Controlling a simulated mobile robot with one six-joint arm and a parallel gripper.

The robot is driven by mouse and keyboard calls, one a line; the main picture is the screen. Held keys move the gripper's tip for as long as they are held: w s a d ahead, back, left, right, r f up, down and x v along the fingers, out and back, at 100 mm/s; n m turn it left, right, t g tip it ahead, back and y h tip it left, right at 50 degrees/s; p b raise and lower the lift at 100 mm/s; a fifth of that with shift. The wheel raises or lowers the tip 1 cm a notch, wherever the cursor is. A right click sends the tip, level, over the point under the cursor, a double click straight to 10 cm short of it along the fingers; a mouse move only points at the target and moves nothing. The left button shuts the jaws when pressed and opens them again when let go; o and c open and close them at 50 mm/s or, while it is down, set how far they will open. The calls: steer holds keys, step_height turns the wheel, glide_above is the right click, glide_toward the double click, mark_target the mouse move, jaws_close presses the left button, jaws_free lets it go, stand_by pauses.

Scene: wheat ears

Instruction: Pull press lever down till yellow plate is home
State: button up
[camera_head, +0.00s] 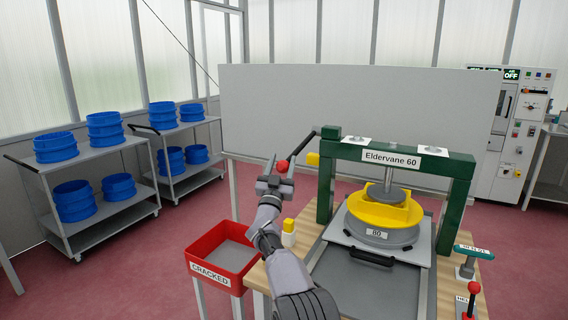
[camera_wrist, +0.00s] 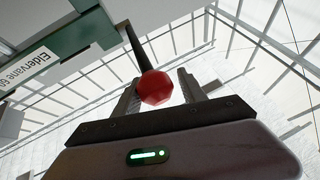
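The green press frame (camera_head: 461,178) is labelled "Eldervane 60". Its dark lever (camera_head: 303,146) runs from the top left of the frame to a red knob (camera_head: 282,166). The yellow plate (camera_head: 362,208) sits under the ram, on top of a grey round base; whether it is fully seated cannot be told. My gripper (camera_head: 279,164) is at the knob. In the wrist view, the red knob (camera_wrist: 156,88) lies between the two fingers of my gripper (camera_wrist: 160,90), with a small gap on the right finger's side. The fingers look apart, not closed on it.
A red bin (camera_head: 207,268) labelled "CRACKED" stands below left of my arm. A grey tray (camera_head: 350,280) with a black handle lies before the press. Another red-knobbed lever (camera_head: 474,288) is at the right. Carts (camera_head: 110,158) with blue rings stand at the far left.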

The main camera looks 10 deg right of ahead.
steer(key=shift+o, duration=0.8)
steer(key=shift+w+a+f, duration=0.1)
steer(key=shift+w+a, duration=0.05)
steer(key=shift+a, duration=0.05)
steer(key=shift+d, duration=0.2)
steer(key=p+v, duration=0.1)
steer(key=v, duration=1.6)
steer(key=shift+s+p, duration=0.35)
